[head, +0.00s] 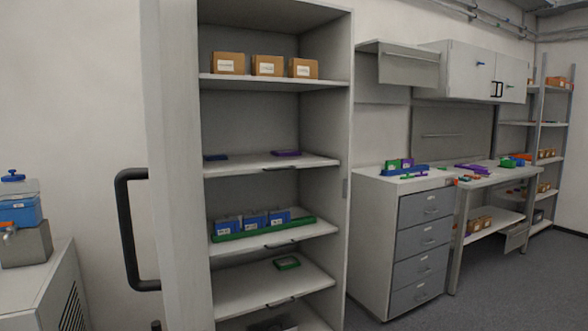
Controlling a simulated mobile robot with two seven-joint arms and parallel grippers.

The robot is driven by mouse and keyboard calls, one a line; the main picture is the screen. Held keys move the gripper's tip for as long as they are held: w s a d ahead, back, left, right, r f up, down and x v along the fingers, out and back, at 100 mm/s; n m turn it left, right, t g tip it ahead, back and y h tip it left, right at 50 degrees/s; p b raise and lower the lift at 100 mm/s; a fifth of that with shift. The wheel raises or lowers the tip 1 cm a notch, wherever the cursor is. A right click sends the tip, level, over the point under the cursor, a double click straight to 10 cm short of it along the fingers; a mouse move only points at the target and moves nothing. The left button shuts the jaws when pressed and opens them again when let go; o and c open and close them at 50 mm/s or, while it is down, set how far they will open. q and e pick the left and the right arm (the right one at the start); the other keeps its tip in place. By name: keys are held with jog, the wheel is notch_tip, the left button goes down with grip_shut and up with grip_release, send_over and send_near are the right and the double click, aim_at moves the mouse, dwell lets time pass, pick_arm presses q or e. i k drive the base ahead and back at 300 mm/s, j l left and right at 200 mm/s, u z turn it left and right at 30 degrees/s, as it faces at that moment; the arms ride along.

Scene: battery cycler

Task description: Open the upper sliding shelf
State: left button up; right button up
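A tall grey cabinet (323,119) stands open in the middle of the head view. Its upper sliding shelf (240,165) is a light board with a small dark handle (280,169) under its front edge. The shelf looks roughly level with the cabinet front, like the boards below it. A purple tray (286,153) and a dark blue flat item (216,157) lie on it. Neither of my grippers is in view.
The cabinet door with its black bar handle (127,230) stands open at the left. Lower sliding shelves hold a green tray (306,221) with blue boxes and a small green tray (287,263). Cardboard boxes (268,66) sit above. A drawer unit (376,240) stands right of the cabinet.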

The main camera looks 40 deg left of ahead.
aim_at(238, 164)
jog(key=i+l, duration=0.15)
jog(key=i, duration=0.4)
jog(key=i+l, duration=0.2)
jog(key=i, duration=0.3)
jog(key=i+u, duration=0.35)
jog(key=i+l+u, duration=0.2)
jog(key=i+u, duration=0.2)
jog(key=i, duration=0.2)
jog(key=i+u, duration=0.2)
jog(key=u, duration=0.15)
jog(key=i+u, duration=0.45)
jog(key=u, duration=0.25)
jog(key=i+j+z, duration=0.15)
jog(key=i+z, duration=0.25)
